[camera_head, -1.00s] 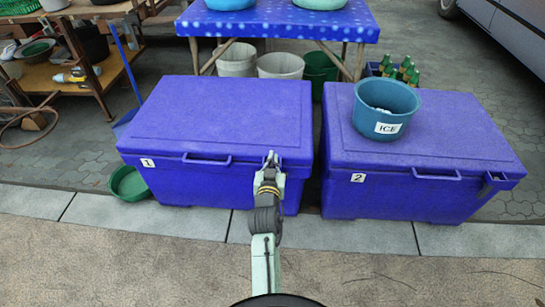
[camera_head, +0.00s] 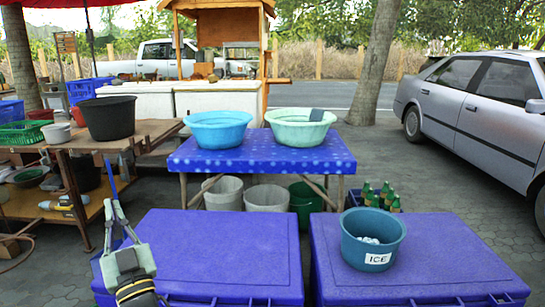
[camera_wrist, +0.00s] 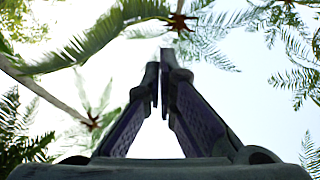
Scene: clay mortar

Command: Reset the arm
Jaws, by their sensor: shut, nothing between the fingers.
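My gripper (camera_head: 115,212) is raised at the lower left of the head view, in front of the left blue cooler (camera_head: 215,250). Its fingers point up, and it looks empty. In the wrist view, the gripper's fingertips (camera_wrist: 159,75) come together against bright sky and palm fronds, with nothing between them. Most of my arm is below the head view's lower edge.
A right blue cooler (camera_head: 420,262) bears a blue ICE bucket (camera_head: 373,250). Behind stands a table with a blue cloth (camera_head: 262,163), bearing a blue basin (camera_head: 218,130) and a pale green basin (camera_head: 300,128). A wooden shelf (camera_head: 100,143) stands at left.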

